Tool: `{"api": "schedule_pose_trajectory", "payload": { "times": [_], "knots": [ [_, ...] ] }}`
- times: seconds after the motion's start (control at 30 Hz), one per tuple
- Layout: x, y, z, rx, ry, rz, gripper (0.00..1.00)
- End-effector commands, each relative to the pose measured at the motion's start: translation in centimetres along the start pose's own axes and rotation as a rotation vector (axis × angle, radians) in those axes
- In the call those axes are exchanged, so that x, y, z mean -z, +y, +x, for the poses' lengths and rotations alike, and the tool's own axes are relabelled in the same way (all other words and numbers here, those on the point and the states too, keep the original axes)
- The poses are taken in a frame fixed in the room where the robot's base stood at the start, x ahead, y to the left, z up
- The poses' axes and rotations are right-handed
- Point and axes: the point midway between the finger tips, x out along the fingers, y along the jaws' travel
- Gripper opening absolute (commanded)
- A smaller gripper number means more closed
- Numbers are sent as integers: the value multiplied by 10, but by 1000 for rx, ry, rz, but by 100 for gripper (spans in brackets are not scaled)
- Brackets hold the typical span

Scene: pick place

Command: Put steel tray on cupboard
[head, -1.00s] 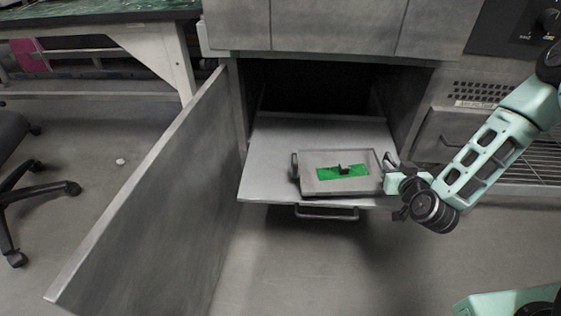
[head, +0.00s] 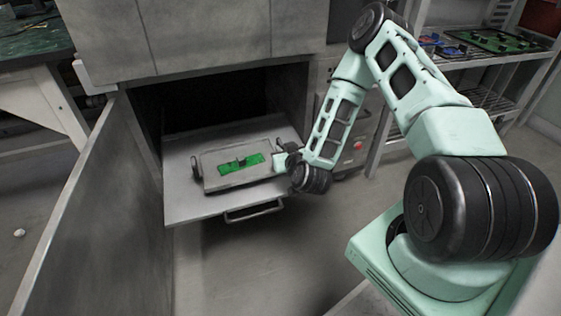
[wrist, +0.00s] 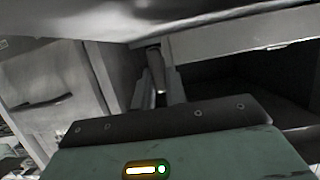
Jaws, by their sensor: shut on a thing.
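The steel tray (head: 240,181) is a shallow grey tray with raised handles, in the head view. It is over the pulled-out shelf (head: 185,212) of the grey cupboard (head: 215,38); I cannot tell if it rests on it or is just above. A green board (head: 228,168) with a small dark part lies in the tray. My gripper (head: 281,161) is at the tray's right side, shut on its right handle, which is mostly hidden. In the wrist view my gripper's fingers (wrist: 158,78) are close together; what they hold is unclear there.
A tall cupboard door (head: 95,215) stands open at left. The shelf has a pull handle (head: 254,211) in front. A rack (head: 475,55) with boards stands at right. The floor (head: 240,270) before the shelf is clear.

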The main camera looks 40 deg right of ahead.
Motion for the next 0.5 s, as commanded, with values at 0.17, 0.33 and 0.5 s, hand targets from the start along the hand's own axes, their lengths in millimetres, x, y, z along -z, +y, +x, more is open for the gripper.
{"api": "schedule_pose_trajectory", "payload": {
  "times": [0.17, 0.33, 0.5],
  "knots": [
    [-23, 0, 8, 0, 1, 3, 0],
    [-34, 0, 12, 1, 3, 2, 0],
    [-32, 0, 12, 2, 3, 2, 0]
  ]
}}
